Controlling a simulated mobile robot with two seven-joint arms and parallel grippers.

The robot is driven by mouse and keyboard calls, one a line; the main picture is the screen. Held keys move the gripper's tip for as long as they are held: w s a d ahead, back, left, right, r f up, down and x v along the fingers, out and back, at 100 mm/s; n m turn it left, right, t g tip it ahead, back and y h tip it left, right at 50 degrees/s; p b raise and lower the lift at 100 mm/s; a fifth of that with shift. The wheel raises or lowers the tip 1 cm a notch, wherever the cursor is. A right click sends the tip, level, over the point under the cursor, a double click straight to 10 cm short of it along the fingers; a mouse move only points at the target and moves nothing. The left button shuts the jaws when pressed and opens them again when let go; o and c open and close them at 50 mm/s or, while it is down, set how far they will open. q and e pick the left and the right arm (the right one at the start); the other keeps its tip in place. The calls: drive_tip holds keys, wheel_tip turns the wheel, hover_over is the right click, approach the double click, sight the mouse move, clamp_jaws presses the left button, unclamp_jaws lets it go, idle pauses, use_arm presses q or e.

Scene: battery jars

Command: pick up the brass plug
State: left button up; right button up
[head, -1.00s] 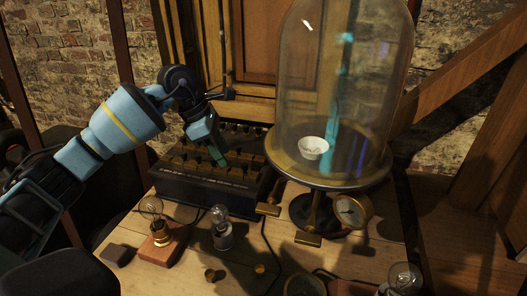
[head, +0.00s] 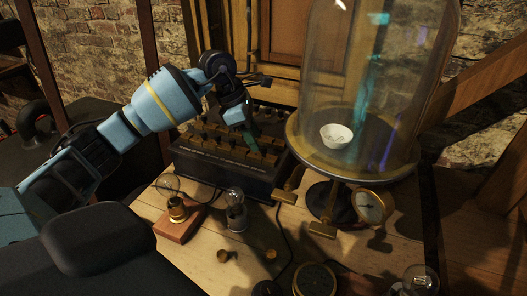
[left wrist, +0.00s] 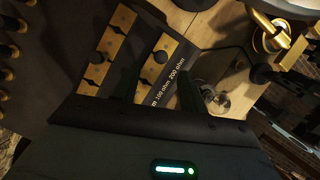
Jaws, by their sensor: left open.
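Two small brass pieces lie on the bench front in the head view: a stubby knobbed one (head: 223,256) and a rounder one (head: 271,254). Either may be the brass plug; I cannot tell which. My left gripper (head: 252,138) is over the black resistance box (head: 225,172), whose top carries brass blocks and dark-knobbed plugs. In the left wrist view my left gripper (left wrist: 155,88) is open, its two dark fingers apart above the box. I see nothing held. My right gripper is not in view.
A glass bell jar (head: 375,65) with a white cup (head: 337,136) stands on a pedestal right of the box. A gauge (head: 369,206) is at its foot. Bulbs (head: 236,212) (head: 177,205) stand in front of the box. A round dial (head: 314,280) lies at the front.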

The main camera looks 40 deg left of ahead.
sight(262, 147)
use_arm(q)
drive_tip(key=x, duration=0.4)
drive_tip(key=shift+w+d+f, duration=0.15)
drive_tip(key=shift+w+d, duration=0.05)
drive_tip(key=shift+d, duration=0.05)
drive_tip(key=shift+c, duration=0.4)
clamp_jaws()
